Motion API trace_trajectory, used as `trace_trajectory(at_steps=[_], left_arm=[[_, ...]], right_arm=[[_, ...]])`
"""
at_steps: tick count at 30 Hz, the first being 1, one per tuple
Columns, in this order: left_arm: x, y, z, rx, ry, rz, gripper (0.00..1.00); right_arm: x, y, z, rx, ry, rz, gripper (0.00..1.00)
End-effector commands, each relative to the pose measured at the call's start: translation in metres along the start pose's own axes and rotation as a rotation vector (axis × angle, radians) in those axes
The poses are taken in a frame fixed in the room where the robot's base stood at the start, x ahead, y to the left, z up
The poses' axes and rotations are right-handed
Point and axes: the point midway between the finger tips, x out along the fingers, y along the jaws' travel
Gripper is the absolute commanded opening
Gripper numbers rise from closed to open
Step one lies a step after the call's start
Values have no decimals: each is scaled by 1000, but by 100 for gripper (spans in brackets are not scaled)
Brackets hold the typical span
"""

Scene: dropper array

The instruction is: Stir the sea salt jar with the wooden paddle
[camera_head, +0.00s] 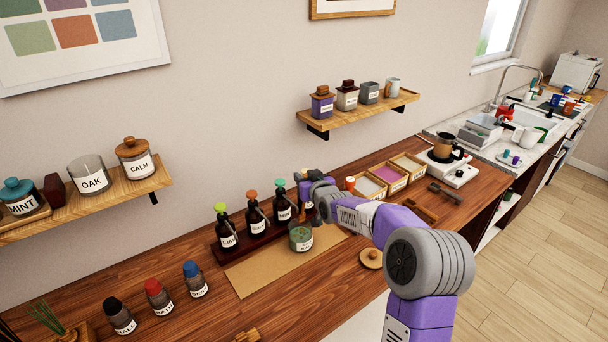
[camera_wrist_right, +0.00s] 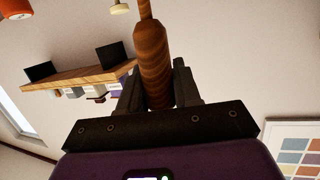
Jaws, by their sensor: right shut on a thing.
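A squat grey-green glass jar (camera_head: 300,238) with a pale label stands on a tan mat (camera_head: 255,272) in the head view. Its label is too small to read with certainty. My right gripper (camera_head: 310,212) is over the jar, beside the dropper bottles. In the right wrist view it is shut on the wooden paddle (camera_wrist_right: 153,62), whose turned brown handle sits between the two dark fingers. The paddle's lower end is hidden, so I cannot tell whether it is inside the jar. A round wooden lid (camera_head: 371,258) lies on the counter right of the mat. My left gripper is out of view.
Several dropper bottles (camera_head: 256,215) stand in a dark rack just behind and left of the jar. Dark shaker bottles (camera_head: 158,297) stand front left. Open wooden boxes (camera_head: 389,177) and a burner (camera_head: 447,170) are to the right. Wall shelves (camera_head: 360,110) hang above.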

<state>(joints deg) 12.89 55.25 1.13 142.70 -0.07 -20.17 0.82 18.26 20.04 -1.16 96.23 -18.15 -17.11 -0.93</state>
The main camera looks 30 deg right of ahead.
Motion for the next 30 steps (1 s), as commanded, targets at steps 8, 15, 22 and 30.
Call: trace_trajectory(at_steps=[8, 15, 22, 30], left_arm=[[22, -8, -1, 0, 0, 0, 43], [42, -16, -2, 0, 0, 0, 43], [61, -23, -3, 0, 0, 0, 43], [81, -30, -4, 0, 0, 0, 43]], right_arm=[[6, 1, 28, 0, 1, 0, 2], [14, 1, 48, 0, 1, 0, 2], [22, 1, 67, 1, 0, 0, 2], [31, 1, 88, 1, 0, -1, 2]])
